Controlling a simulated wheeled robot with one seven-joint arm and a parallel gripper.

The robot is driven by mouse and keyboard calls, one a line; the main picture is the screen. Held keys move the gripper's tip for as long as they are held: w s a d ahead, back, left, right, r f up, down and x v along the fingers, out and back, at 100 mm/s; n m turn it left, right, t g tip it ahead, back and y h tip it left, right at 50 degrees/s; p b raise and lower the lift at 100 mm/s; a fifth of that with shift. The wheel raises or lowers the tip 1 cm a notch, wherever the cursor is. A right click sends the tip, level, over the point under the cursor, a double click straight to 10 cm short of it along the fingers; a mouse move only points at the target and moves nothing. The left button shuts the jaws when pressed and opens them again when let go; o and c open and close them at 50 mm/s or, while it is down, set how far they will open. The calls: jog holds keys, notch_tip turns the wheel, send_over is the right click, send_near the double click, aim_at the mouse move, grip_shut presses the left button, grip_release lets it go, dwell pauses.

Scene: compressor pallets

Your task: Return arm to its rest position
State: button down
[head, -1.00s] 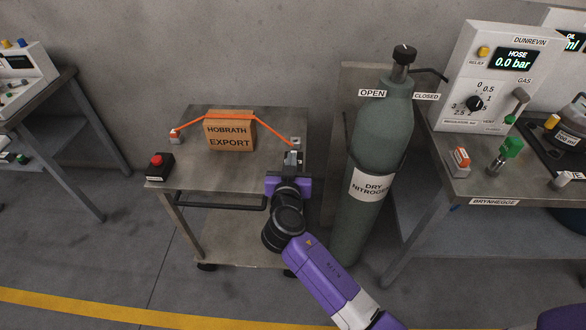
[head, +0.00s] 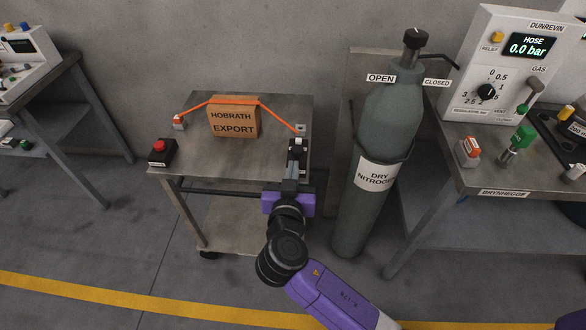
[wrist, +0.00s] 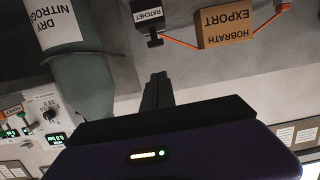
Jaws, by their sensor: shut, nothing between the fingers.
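My purple arm (head: 332,298) reaches from the lower right up to the front right corner of the cart. My gripper (head: 292,172) is in front of the black ratchet (head: 298,150) at the cart's right edge, partly overlapping it in the head view. In the wrist view my gripper's dark fingers (wrist: 157,88) are together and empty. There the ratchet (wrist: 155,41) shows beyond the fingertips with a visible gap.
An orange strap (head: 277,112) crosses the HOBRATH EXPORT box (head: 234,120) on the metal cart (head: 200,172). A red-button box (head: 162,152) sits front left. The DRY NITROGEN cylinder (head: 385,125) stands close right. A bench (head: 480,177) is farther right. Floor in front is open.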

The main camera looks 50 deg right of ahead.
dwell(0.6)
jog(key=w+a+r+n+t+y, duration=0.1)
jog(key=w+a+n+t+y, duration=0.3)
jog(key=a+n, duration=0.2)
jog(key=s+a+f+n+t+y, duration=0.1)
jog(key=s+a+n+t+y, duration=0.1)
jog(key=s+a+n+y, duration=0.5)
jog(key=s+a+r+m, duration=0.1)
jog(key=s, duration=1.2)
jog(key=s+a+r+m+g+y, duration=0.1)
jog(key=s+a+r, duration=0.1)
jog(key=s, duration=1.1)
jog(key=shift+s+r+m, duration=0.2)
jog(key=shift+r+m, duration=0.1)
